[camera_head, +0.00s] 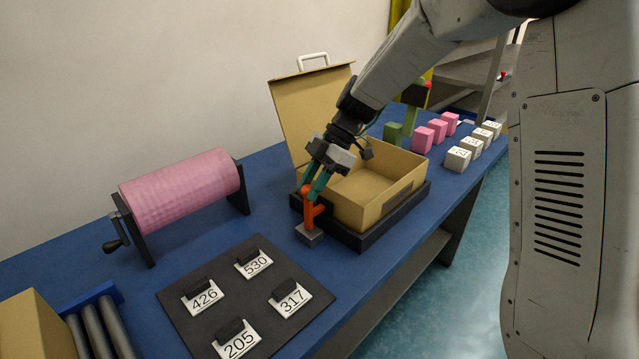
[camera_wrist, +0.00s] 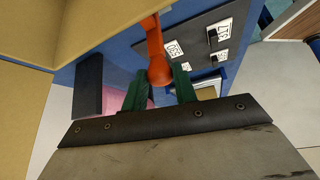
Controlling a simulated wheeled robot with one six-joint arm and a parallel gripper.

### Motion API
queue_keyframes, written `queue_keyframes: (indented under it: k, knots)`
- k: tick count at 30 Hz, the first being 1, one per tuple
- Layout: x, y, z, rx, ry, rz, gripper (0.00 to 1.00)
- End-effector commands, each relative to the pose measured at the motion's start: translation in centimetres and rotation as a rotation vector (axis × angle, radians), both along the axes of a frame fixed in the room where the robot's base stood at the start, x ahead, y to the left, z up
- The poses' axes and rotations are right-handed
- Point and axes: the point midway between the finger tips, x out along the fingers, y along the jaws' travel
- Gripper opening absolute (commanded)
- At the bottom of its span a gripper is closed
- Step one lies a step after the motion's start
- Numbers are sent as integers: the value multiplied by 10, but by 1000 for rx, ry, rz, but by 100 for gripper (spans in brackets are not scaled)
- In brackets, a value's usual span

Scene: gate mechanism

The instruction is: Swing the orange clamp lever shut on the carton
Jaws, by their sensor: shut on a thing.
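The orange clamp lever (camera_head: 312,208) stands upright on a small grey block at the near left corner of the carton's black base. The open tan carton (camera_head: 366,203) sits in that base with its lid (camera_head: 312,105) raised at the back. My gripper (camera_head: 315,184) has green fingers and is shut on the top of the lever. In the wrist view the lever (camera_wrist: 155,45) shows its rounded orange end between the fingertips of my gripper (camera_wrist: 159,83). Whether the lever presses on the carton cannot be told.
A dark panel (camera_head: 215,318) with numbered tags lies in front left. A pink roll with a crank (camera_head: 182,190) stands at the left. Pink blocks (camera_head: 423,140), a green block and white blocks (camera_head: 457,159) stand at the back right.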

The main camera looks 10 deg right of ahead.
Motion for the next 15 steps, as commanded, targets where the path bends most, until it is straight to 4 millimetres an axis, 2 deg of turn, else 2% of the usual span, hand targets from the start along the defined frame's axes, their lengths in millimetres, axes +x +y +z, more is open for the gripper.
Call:
queue_keyframes:
  k: [11,12,14,15]
  knots:
    - [1,1,0,3,0,0,0]
    - [1,1,0,3,0,-1,36]
    - [1,1,0,3,1,0,50]
    - [1,1,0,3,0,1,50]
